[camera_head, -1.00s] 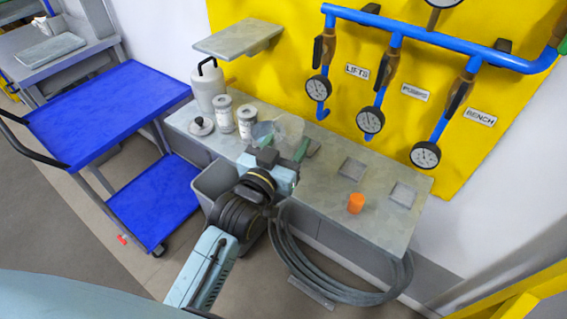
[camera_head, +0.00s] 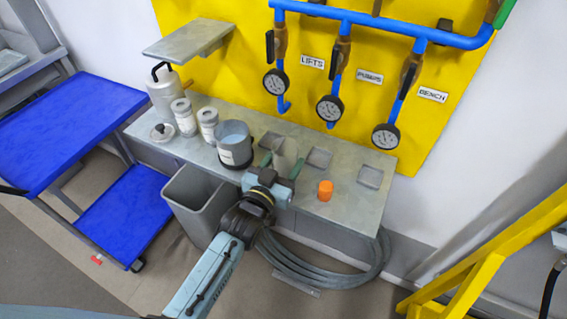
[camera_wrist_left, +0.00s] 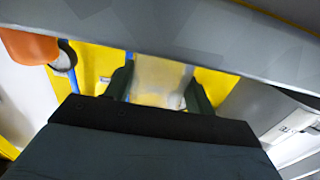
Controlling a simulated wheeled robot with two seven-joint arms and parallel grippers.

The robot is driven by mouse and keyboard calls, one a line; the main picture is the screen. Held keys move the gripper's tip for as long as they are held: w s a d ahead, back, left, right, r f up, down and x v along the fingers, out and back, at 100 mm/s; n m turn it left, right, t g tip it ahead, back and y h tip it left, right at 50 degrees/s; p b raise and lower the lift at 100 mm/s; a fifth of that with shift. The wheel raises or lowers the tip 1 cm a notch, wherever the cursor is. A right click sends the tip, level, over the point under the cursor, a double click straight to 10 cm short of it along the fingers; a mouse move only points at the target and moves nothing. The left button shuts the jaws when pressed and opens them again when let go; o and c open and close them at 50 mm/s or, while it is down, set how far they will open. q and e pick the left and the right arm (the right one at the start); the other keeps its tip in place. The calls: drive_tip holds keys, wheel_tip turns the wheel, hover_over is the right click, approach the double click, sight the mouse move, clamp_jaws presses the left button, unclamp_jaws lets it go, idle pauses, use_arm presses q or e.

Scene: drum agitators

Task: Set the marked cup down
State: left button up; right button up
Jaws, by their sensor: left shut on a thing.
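A clear, slightly cloudy cup (camera_head: 285,152) is upright at the middle of the bench, and my left gripper (camera_head: 282,166) is shut on it with one green finger on each side. In the left wrist view the pale see-through cup (camera_wrist_left: 160,76) shows between the two dark fingers of the gripper (camera_wrist_left: 160,92). I cannot tell whether its base touches the bench; the gripper hides its lower part. I can make out no mark on it. My right gripper is not in view.
The grey bench (camera_head: 340,208) has square recessed pads (camera_head: 370,177) right of the cup. An orange cap-like piece (camera_head: 325,191) stands near. A grey bin (camera_head: 198,205) is below.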

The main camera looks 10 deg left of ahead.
use_arm(q)
drive_tip(key=shift+f, duration=0.15)
drive_tip(key=o, duration=1.1)
drive_tip(key=shift+c, duration=0.2)
drive_tip(key=shift+s+r, duration=0.1)
drive_tip(key=shift+r, duration=0.1)
drive_tip(key=p+v, duration=0.1)
drive_tip(key=v, duration=1.1)
